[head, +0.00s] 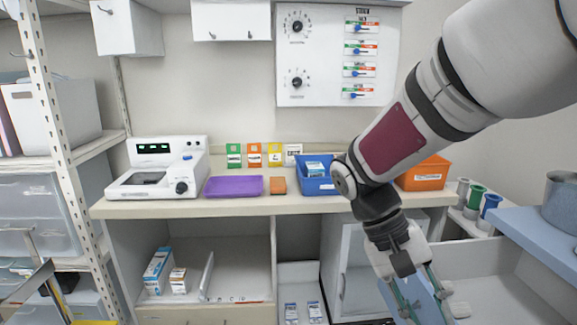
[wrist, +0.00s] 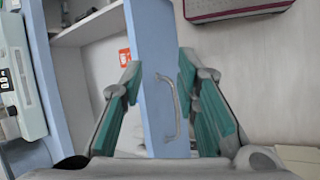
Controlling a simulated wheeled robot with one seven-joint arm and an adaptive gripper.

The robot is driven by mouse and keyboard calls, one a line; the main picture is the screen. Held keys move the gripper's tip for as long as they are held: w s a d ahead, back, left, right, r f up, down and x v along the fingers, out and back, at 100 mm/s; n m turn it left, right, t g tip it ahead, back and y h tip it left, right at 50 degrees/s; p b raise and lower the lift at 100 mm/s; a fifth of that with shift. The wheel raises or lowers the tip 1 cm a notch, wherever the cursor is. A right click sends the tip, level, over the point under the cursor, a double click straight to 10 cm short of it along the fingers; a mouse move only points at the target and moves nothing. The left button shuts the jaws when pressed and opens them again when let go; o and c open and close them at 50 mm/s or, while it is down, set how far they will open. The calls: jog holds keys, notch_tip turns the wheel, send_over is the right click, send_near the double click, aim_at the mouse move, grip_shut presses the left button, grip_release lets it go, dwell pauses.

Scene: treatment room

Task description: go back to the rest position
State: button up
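My gripper (head: 426,306) hangs low at the right of the head view, in front of the counter, at the end of my bent arm. In the wrist view my gripper (wrist: 159,66) has its two teal-padded fingers spread apart. A blue door (wrist: 152,50) with a pale bar handle (wrist: 171,106) shows between the fingers. A blue panel (head: 424,303) also shows between the fingers in the head view. I cannot tell whether a finger touches it. Nothing is seen clamped in the gripper.
The counter (head: 236,206) holds a white device (head: 160,168), a purple tray (head: 233,187), a blue bin (head: 316,185) and an orange bin (head: 423,174). A blue-topped surface (head: 540,232) stands at right, a shelf rack (head: 62,150) at left. An open cabinet (wrist: 88,30) shows in the wrist view.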

jog(key=s+a+r+n+t+y, duration=0.1)
jog(key=s+r+t+y, duration=0.15)
jog(key=s, duration=0.55)
jog(key=s+a+r+n+t+y, duration=0.1)
jog(key=s+r+t+y, duration=0.2)
jog(key=s, duration=0.5)
notch_tip(320, 180, up, 13)
jog(key=t+p, duration=0.3)
jog(key=p, duration=0.9)
jog(key=shift+d+p, duration=0.2)
jog(key=shift+p, duration=0.1)
